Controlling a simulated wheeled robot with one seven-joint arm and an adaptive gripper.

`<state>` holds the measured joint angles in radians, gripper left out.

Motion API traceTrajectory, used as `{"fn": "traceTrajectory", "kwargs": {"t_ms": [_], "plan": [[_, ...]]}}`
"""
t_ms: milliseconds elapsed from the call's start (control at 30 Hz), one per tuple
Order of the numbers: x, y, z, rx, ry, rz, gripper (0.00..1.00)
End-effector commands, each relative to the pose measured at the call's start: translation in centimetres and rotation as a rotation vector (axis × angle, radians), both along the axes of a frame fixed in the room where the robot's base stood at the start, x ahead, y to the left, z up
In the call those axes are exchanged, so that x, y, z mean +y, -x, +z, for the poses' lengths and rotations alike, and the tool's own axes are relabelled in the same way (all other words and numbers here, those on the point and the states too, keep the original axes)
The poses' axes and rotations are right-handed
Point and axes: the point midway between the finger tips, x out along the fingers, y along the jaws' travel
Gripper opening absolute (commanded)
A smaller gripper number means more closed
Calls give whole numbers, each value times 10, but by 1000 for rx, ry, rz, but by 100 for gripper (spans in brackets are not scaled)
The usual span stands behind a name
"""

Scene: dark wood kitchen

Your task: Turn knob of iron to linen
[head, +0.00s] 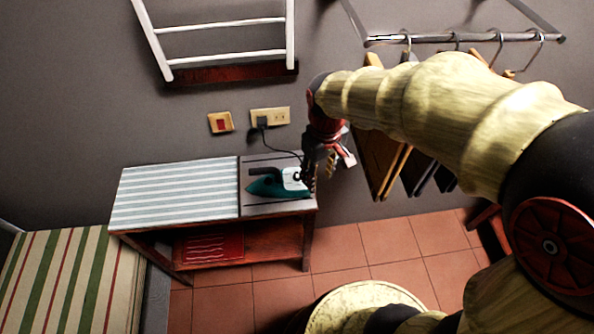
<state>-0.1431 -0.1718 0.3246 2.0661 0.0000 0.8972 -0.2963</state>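The teal and white iron (265,187) lies on the grey right-hand part of the ironing table (175,190), with its pointed end to the left. A dark cord runs from it up to a wall outlet.
A white rack (225,55) is on the wall above the table. A striped bed or bench (60,275) stands at lower left. Tiled floor (350,250) in front of the table is partly clear.

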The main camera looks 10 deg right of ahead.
Motion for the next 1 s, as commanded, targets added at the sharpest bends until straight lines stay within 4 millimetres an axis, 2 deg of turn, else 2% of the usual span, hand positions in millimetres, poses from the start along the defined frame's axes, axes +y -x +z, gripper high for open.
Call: {"fn": "traceTrajectory", "kwargs": {"t_ms": [33, 100, 200, 267, 367, 500, 633, 767, 867, 1000], "plan": [[6, -14, -19, 31, 6, 74, 39], [14, -33, -39, 58, 8, 198, 39], [25, -61, -67, 86, 7, 394, 39], [29, -76, -77, 89, 5, 510, 39], [33, -99, -82, 72, 4, 687, 39], [38, -123, -67, 23, 14, 901, 39], [38, -123, -67, 22, 16, 1035, 39], [38, -123, -70, 21, 16, 1092, 39], [37, -123, -79, 22, 16, 1098, 39], [37, -122, -102, 25, 15, 1096, 39]]}}
